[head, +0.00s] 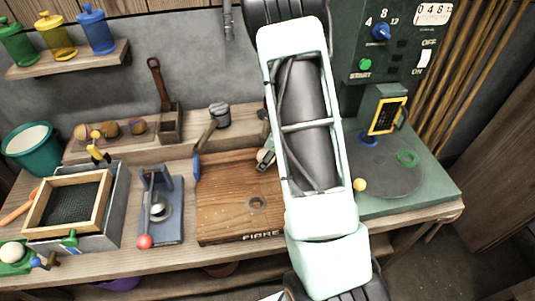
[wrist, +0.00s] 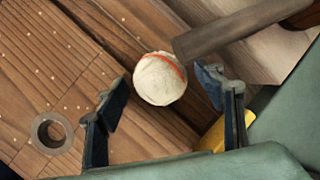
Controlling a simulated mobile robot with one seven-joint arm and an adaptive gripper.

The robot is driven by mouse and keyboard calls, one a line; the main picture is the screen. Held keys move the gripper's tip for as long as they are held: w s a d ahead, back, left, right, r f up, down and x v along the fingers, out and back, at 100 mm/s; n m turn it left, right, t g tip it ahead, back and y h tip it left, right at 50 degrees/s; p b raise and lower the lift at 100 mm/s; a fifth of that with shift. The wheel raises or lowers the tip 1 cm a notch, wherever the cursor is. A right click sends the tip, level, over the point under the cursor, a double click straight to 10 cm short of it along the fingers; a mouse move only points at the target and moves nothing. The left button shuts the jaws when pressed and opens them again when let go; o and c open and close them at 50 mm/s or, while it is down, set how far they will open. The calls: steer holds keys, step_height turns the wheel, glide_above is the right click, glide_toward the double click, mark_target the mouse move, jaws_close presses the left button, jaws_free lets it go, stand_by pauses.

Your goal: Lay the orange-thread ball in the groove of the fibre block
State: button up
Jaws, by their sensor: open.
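The cream ball with an orange thread band (wrist: 160,79) lies between my open fingers in the wrist view, with visible space at the right finger. Whether the left finger touches it I cannot tell. My gripper (wrist: 165,80) is open around the ball. In the head view my arm hides most of the gripper and the block's right side.
A grey bar-like tool (wrist: 235,30) lies close behind the ball. A blue-handled tool (head: 197,165) is at the block's left edge. A press-like stand (head: 162,205) is left of the block.

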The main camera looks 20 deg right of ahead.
steer(key=shift+r+p, duration=0.35)
steer(key=shift+r, duration=0.1)
steer(key=p+v, duration=0.2)
steer(key=v, duration=0.9)
steer(key=shift+s+r, duration=0.2)
steer(key=shift+s, duration=0.05)
